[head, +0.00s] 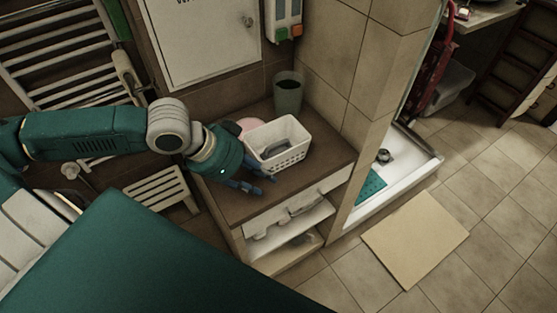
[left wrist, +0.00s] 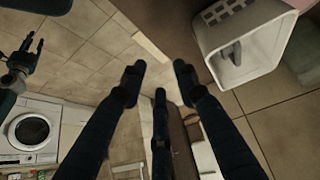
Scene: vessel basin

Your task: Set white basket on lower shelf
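The white basket (head: 284,155) stands on top of the brown cabinet (head: 235,205), with something grey inside it. It also shows at the upper right of the left wrist view (left wrist: 217,62). My left gripper (head: 257,182) is at the basket's left front side, with its dark blue fingers low over the cabinet top. In the left wrist view its fingers (left wrist: 158,82) are spread and hold nothing. The lower shelf (head: 310,217) is the open white-edged space under the top and holds pale rolled items. My right gripper (left wrist: 30,58) shows at the left wrist view's left edge, its fingers apart.
A grey-green bin (head: 288,93) and a pink round item (head: 250,124) stand behind the basket. A tiled wall post (head: 350,165) and a shower tray (head: 415,165) are right of the cabinet.

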